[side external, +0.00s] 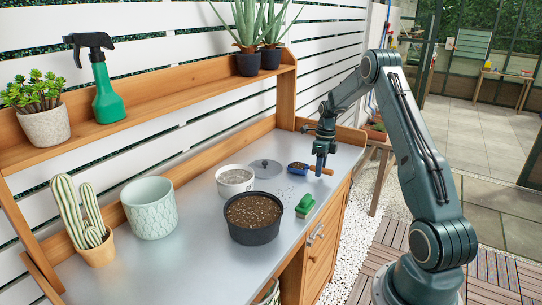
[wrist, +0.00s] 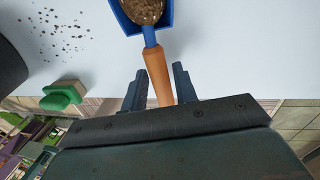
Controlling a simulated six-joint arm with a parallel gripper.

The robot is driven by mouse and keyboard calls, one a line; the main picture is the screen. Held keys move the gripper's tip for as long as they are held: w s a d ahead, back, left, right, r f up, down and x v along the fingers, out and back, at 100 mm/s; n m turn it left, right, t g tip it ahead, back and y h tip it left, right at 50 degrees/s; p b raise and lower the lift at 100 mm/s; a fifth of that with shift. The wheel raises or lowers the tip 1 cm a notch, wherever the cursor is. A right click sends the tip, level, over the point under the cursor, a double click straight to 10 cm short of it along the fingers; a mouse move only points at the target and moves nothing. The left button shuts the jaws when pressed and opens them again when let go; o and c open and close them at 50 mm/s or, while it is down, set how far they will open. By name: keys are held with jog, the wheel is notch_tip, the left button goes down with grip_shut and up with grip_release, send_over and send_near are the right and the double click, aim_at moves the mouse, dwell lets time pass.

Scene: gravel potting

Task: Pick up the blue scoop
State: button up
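The blue scoop (side external: 298,167) lies on the metal bench top at the right end, with its orange handle (side external: 326,171) pointing right. In the wrist view the blue scoop (wrist: 125,14) is at the top edge, partly cut off, with brown granular material in it. Its orange handle (wrist: 157,70) runs down between the fingers. My gripper (side external: 319,171) is over the handle in the side external view. In the wrist view my gripper (wrist: 159,80) is open, one finger on each side of the handle, with gaps showing. The handle's end is hidden behind the gripper body.
A black pot of soil (side external: 253,232), a green brush (side external: 305,205), a white tub of gravel (side external: 235,189) and a grey lid (side external: 266,168) are near the scoop. Dark crumbs are scattered by it. A pale green pot (side external: 149,213) and a cactus (side external: 98,250) stand left.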

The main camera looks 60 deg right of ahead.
jog(key=shift+a+f, duration=0.1)
jog(key=shift+f, duration=0.55)
grip_shut()
jog(key=shift+r, duration=0.1)
notch_tip(320, 180, up, 20)
dwell(0.8)
dwell(0.7)
